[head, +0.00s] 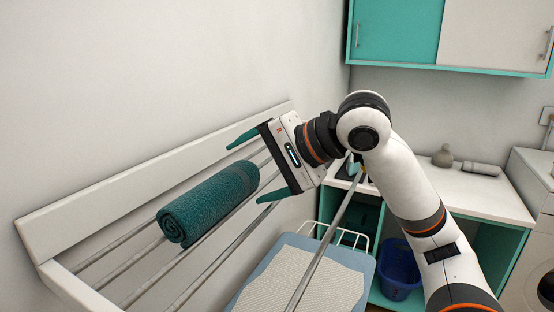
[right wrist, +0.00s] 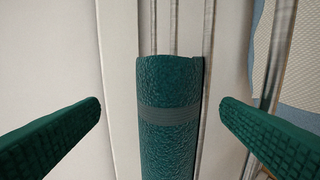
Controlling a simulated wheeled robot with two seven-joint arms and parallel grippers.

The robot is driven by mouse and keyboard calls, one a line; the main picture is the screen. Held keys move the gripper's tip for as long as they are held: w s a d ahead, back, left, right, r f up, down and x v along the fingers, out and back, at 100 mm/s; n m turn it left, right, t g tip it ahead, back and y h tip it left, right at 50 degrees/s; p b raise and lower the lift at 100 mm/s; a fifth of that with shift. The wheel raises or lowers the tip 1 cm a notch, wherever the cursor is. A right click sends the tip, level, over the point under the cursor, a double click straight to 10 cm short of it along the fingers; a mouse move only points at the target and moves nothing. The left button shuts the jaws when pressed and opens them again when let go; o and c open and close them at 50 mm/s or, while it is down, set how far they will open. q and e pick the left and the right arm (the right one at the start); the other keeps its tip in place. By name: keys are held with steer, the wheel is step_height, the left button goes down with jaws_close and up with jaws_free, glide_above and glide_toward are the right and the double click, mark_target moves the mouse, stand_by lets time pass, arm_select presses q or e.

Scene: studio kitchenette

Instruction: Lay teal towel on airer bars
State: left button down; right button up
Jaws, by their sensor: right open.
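The teal towel (head: 208,204) is rolled up and lies on the bars of the white wall airer (head: 150,188). In the right wrist view the towel (right wrist: 168,120) stands between the two fingers, apart from both. My right gripper (head: 254,169) is open, with its green fingers on either side of the towel's far end and clear of it. In the right wrist view the open fingers (right wrist: 160,108) show a gap to the towel on each side. The airer's bars (right wrist: 174,25) run along under the towel. My left gripper is not in view.
Below the airer is an ironing board (head: 300,282) with a blue edge and pale cover. A blue bin (head: 398,268) stands under the counter (head: 475,190). Teal and white wall cupboards (head: 397,28) hang above. A white washing machine stands at the right edge.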

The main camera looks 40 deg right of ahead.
steer(key=b+v, duration=0.2)
steer(key=v, duration=0.9)
steer(key=shift+s, duration=0.2)
